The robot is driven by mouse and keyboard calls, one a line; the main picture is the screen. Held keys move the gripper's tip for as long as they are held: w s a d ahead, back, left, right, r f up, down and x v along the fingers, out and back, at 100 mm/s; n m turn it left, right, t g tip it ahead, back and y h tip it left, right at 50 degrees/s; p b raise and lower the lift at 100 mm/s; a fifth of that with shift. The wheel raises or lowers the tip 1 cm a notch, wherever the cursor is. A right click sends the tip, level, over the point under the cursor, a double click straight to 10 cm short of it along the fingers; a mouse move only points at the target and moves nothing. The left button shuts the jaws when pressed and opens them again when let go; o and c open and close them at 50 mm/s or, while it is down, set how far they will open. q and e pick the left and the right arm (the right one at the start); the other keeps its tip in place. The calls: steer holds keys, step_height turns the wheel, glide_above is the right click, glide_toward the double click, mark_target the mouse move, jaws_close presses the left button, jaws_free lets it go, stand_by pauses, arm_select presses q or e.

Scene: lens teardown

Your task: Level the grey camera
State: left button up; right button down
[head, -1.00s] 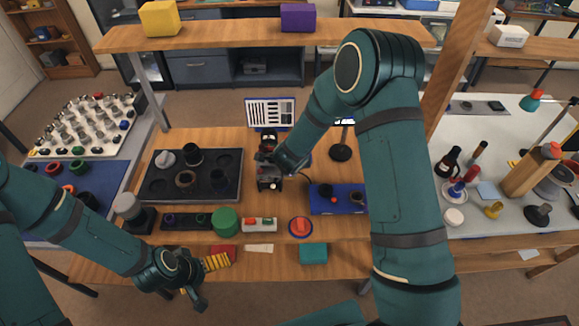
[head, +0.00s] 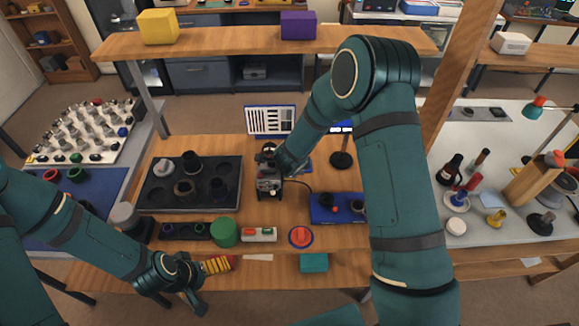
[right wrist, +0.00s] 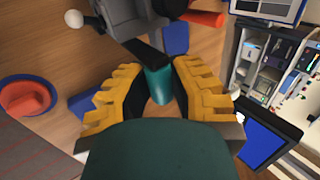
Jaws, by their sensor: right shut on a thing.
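The grey camera (head: 268,186) stands near the middle of the bench in the head view, with a dark part above it. A grey body, likely the camera, shows at the top of the right wrist view (right wrist: 132,16). A black bar runs from beneath it to a teal grip (right wrist: 160,84). My right gripper (right wrist: 162,92) has its yellow fingers closed around this grip. In the head view my right gripper (head: 284,166) is beside the camera, its fingertips largely hidden. My left gripper (head: 208,276) is low at the bench's front edge, away from the camera; its finger gap is unclear.
A dark tray (head: 154,200) with lens parts lies left of the camera. A blue tray (head: 322,214) and a black round-based stand (head: 340,160) are at right. A green cylinder (head: 224,233) and a red round part (head: 301,237) sit in front. A white chart (head: 270,120) stands behind.

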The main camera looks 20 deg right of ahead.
steer(key=shift+w+r, duration=0.2)
steer(key=shift+r, duration=0.05)
steer(key=c, duration=0.8)
jaws_free()
steer(key=shift+c, duration=0.2)
steer(key=shift+s+f, duration=0.1)
steer(key=v, duration=1.2)
